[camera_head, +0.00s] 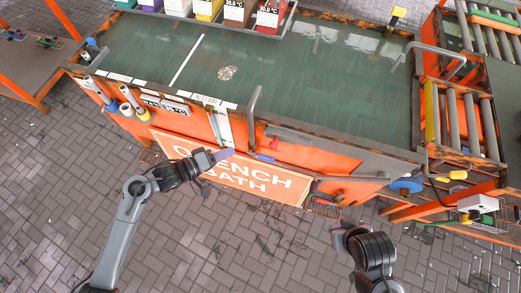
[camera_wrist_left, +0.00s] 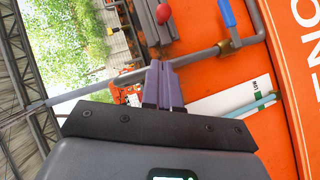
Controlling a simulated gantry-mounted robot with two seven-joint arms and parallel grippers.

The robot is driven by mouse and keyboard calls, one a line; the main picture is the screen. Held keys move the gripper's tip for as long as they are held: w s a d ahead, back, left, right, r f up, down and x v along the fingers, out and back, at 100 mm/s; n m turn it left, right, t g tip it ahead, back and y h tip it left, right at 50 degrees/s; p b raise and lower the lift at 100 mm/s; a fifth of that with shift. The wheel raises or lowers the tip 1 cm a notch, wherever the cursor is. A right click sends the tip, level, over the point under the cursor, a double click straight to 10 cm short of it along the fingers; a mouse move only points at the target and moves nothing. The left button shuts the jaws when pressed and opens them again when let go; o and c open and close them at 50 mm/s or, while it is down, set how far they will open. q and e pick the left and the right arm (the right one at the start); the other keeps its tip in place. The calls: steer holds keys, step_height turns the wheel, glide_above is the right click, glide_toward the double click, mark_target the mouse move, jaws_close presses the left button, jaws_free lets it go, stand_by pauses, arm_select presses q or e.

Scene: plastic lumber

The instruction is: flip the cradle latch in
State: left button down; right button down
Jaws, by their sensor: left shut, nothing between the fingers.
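My left gripper (camera_head: 228,153) is at the front of the orange quench bath, just above its white-lettered sign. Its purple fingers (camera_wrist_left: 162,85) are shut and empty in the left wrist view. The fingertips overlap a grey pipe (camera_wrist_left: 110,82) there; I cannot tell if they touch it. A lever with a blue grip (camera_wrist_left: 227,13) stands beside the pipe's brass collar (camera_wrist_left: 225,47); a blue grip (camera_head: 264,158) also shows right of the gripper in the head view. A red knob (camera_wrist_left: 163,14) lies beyond the fingertips. No part is labelled as the cradle latch. My right gripper's fingers are not visible.
The green-topped bath (camera_head: 290,75) has a raised rim. A grey handle (camera_head: 253,103) and a long front rail (camera_head: 345,177) stick out. Tubes (camera_head: 131,100) hang at the left of the front, a roller rack (camera_head: 468,125) stands right.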

arm_select(q)
steer(key=shift+w, duration=0.3)
steer(key=s+d+b+x, duration=0.1)
steer(key=b+x, duration=0.3)
steer(key=x, duration=0.8)
steer(key=shift+s+d+f, duration=0.5)
steer(key=shift+f, duration=0.05)
steer(key=shift+d, duration=0.1)
